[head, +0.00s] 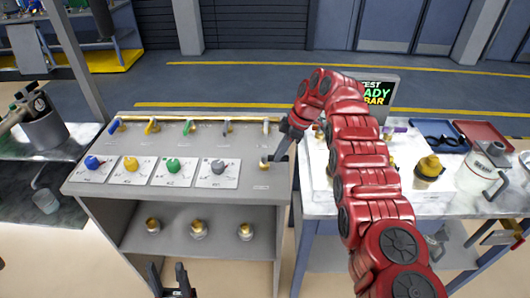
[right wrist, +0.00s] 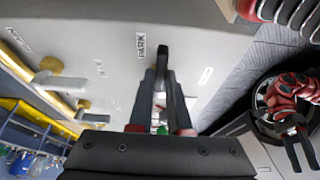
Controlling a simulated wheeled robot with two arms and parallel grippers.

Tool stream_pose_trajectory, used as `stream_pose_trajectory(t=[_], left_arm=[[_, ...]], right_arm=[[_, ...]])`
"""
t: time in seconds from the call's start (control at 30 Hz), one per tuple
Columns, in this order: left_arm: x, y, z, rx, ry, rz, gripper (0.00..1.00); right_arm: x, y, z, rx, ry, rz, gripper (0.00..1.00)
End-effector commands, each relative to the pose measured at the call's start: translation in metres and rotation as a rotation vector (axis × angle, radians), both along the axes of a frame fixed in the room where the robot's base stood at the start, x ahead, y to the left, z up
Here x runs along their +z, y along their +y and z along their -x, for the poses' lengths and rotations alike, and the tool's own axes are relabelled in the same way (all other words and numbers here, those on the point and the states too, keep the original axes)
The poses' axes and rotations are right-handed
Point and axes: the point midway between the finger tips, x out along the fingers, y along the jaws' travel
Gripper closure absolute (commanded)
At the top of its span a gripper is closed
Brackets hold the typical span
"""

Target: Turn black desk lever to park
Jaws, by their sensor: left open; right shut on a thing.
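The black lever (right wrist: 162,56) shows in the right wrist view as a dark upright tip between my right gripper's fingers. The printed word PARK (right wrist: 140,46) is on the grey panel just left of its tip. My right gripper (right wrist: 163,85) is shut on the lever. In the head view the right gripper (head: 275,158) reaches down to the right end of the grey desk (head: 245,190), beside a small brass fitting (head: 264,161); the lever itself is hard to make out there. My left gripper (head: 170,280) is open and empty, low in front of the desk.
Blue (head: 92,162), yellow (head: 131,163), green (head: 172,165) and grey (head: 218,166) knobs line the desk. Several small valves stand behind them. A bench to the right holds a yellow-topped container (head: 429,168), a white jug (head: 478,172) and a red tray (head: 487,135).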

Motion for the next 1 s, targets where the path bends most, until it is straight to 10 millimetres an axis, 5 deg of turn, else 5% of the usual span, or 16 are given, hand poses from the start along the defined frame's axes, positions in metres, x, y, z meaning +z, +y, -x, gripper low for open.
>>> stream_pose_trajectory(t=[0.57, 0.6, 0.73, 1.0], left_arm=[[0.0013, 0.0000, 0.0000, 0.000, 0.000, 0.000, 0.50], [0.0014, 0.0000, 0.0000, 0.000, 0.000, 0.000, 0.50], [0.0014, 0.0000, 0.0000, 0.000, 0.000, 0.000, 0.50], [0.0014, -0.0001, 0.0000, 0.000, 0.000, 0.000, 0.50]], right_arm=[[0.0003, -0.0099, -0.0002, 0.008, -0.003, 0.000, 1.00], [0.0003, -0.0099, -0.0002, 0.008, -0.004, -0.001, 0.80], [0.0001, -0.0097, 0.0000, 0.008, -0.002, -0.001, 0.57], [0.0000, -0.0095, 0.0003, 0.008, -0.001, 0.000, 0.54]])
